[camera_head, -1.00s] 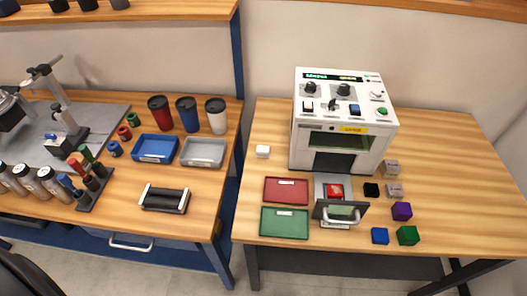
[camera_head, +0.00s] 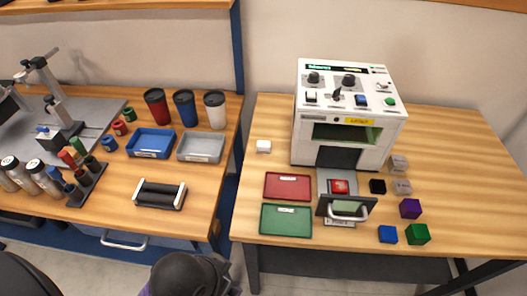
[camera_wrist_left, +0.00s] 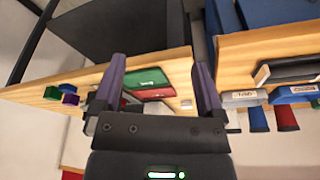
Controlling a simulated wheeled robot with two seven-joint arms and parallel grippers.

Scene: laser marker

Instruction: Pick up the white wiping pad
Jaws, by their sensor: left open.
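The white wiping pad (camera_head: 263,146) is a small white block. It lies flat on the right table (camera_head: 262,112), left of the white laser machine (camera_head: 346,110) and behind the red tray (camera_head: 287,186). A small white shape, likely the pad (camera_wrist_left: 186,103), shows between the fingers in the left wrist view. My left gripper (camera_wrist_left: 160,65) is open and empty, its two purple-grey fingers spread wide apart. In the head view, part of my dark left arm shows at the bottom, in front of the tables and well short of the pad. My right gripper is not in view.
A green tray (camera_head: 286,220) lies in front of the red one. The machine's drawer (camera_head: 338,205) juts forward beside them, with several coloured cubes to its right. The left table holds cups, a blue tray (camera_head: 151,143) and a grey tray (camera_head: 201,147). A gap separates the tables.

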